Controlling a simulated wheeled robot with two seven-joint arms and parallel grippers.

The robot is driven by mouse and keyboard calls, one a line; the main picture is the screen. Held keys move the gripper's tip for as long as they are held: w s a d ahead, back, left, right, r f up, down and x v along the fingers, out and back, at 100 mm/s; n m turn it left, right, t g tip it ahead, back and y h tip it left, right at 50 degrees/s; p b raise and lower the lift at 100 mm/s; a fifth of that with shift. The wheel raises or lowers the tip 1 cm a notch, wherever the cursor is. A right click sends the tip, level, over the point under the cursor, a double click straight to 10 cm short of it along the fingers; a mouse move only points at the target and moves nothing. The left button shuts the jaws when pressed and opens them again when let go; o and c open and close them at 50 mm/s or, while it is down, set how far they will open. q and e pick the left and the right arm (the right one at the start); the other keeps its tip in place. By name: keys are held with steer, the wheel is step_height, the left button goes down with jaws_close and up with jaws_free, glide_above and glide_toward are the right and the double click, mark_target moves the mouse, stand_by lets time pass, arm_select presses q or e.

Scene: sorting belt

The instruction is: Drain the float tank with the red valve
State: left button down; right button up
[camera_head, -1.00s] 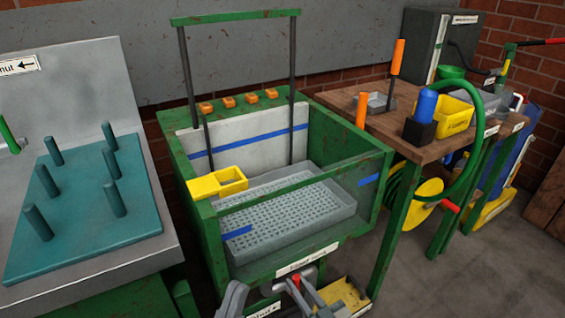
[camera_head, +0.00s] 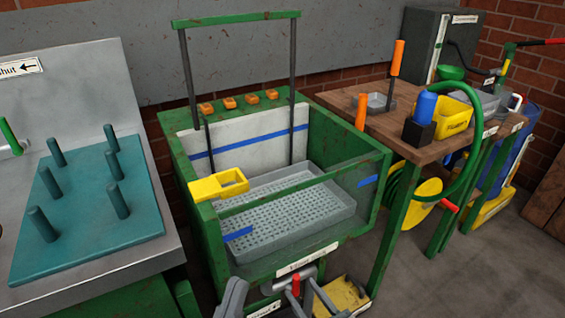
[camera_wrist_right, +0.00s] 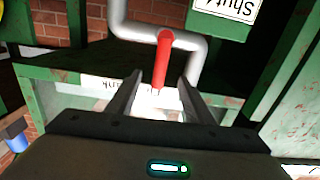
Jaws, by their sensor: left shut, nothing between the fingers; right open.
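The float tank (camera_head: 330,262) is a green open-topped box with a pale perforated tray inside, in the middle of the head view. Below its front label, the red valve handle (camera_head: 296,284) sits on a pale pipe; the handle also shows in the right wrist view (camera_wrist_right: 163,58). My right gripper (camera_head: 300,294) is open at the valve. In the right wrist view its fingers (camera_wrist_right: 159,85) stand either side of the handle, with visible gaps. My left gripper (camera_head: 236,288) is shut and empty, left of the valve at the bottom edge. Part of both grippers is cut off.
A "Shut" sign (camera_wrist_right: 236,7) is beside the pipe (camera_wrist_right: 195,50). A yellow box (camera_head: 218,184) sits on the tank's left rim. A wooden bench (camera_head: 403,147) with a green hose (camera_head: 477,150) stands right. A teal peg board (camera_head: 85,225) lies left. Floor at lower right is clear.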

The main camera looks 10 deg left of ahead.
arm_select(q)
steer(key=shift+r+p, duration=0.85)
steer(key=shift+r, duration=0.15)
arm_select(e)
steer(key=shift+v, duration=2.5)
